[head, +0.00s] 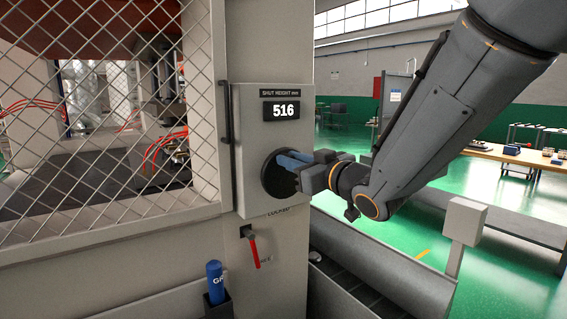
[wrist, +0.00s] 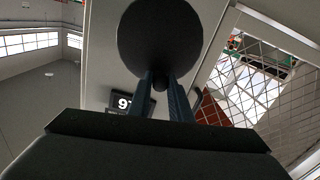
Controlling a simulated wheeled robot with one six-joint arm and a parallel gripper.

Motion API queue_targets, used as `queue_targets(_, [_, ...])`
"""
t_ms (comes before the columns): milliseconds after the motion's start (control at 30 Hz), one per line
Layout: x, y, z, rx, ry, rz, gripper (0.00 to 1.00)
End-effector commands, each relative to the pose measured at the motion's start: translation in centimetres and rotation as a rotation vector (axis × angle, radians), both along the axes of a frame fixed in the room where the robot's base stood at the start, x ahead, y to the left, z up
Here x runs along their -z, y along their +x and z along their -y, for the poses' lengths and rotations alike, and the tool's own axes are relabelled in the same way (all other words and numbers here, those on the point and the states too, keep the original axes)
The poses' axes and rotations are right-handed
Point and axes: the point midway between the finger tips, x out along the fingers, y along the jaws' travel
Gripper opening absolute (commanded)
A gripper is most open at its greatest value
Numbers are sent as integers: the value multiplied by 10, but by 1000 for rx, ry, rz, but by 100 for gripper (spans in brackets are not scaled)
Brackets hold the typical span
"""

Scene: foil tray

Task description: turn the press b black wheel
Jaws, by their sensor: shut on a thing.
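The black wheel (head: 272,178) is a dark round disc on the front of a grey panel (head: 275,130) on the press. My gripper (head: 285,160) reaches it from the right, and its blue fingers are shut at the wheel's face. In the wrist view the wheel (wrist: 160,40) is a dark disc at the top centre, with my gripper (wrist: 162,85) closed on a small knob on it; the fingers partly hide the knob. A display (head: 281,110) above the wheel reads 516, under the label SHUT HEIGHT mm.
A red lever (head: 253,250) sits below the panel, near a label reading LOCKED. A blue cylinder (head: 214,282) stands in a dark holder at lower left. A mesh guard (head: 100,120) covers the press at left. A grey post box (head: 465,220) stands at right.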

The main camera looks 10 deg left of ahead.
Motion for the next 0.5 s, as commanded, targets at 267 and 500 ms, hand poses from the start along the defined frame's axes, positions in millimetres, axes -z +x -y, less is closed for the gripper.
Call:
queue_targets(267, [0,0,-1,-1,0,-2,37])
queue_targets(500, [0,0,-1,-1,1,-1,37])
